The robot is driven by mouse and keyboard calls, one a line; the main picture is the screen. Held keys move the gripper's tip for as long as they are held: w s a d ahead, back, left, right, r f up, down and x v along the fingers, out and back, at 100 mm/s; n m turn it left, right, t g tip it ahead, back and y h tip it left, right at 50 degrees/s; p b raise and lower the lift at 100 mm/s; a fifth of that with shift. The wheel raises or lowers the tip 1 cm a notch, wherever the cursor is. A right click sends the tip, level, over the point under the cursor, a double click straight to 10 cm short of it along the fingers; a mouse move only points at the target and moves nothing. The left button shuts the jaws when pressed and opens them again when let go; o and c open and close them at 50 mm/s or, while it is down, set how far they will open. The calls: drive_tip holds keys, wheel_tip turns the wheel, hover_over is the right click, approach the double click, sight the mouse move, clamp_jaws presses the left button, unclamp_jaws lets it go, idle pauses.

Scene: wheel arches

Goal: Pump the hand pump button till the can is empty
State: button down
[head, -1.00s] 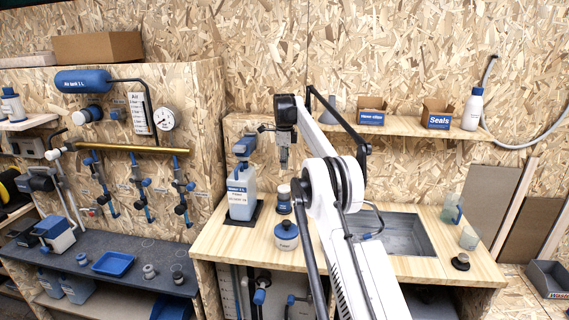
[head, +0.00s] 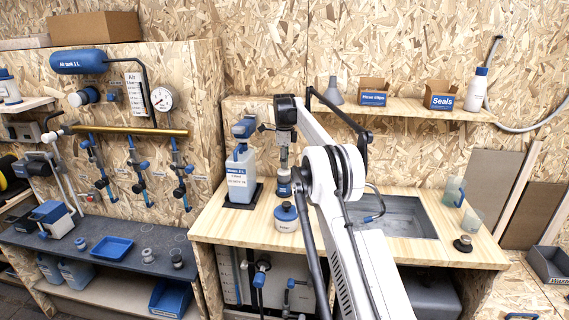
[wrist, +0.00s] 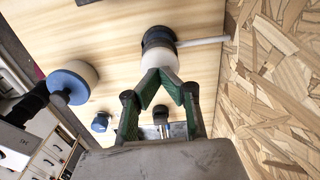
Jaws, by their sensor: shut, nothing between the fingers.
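A pale upright can (head: 240,176) with a label stands on a dark mat on the wooden bench in the head view. The liquid level is unclear.
A blue-lidded jar (head: 286,214) stands in front of the pot; a blue-topped jar also shows in the wrist view (wrist: 73,82). A sink (head: 398,216) lies to the right. A shelf (head: 410,108) holds boxes and a bottle. Bare bench lies around the jar.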

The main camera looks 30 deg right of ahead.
sight(285, 170)
drive_tip(key=shift+f+b, duration=1)
drive_tip(key=shift+f, duration=0.95)
drive_tip(key=shift+r+p, duration=1.5)
drive_tip(key=shift+r, duration=0.75)
drive_tip(key=shift+f, duration=0.15)
drive_tip(key=shift+f, duration=0.15)
drive_tip(key=shift+f, duration=0.1)
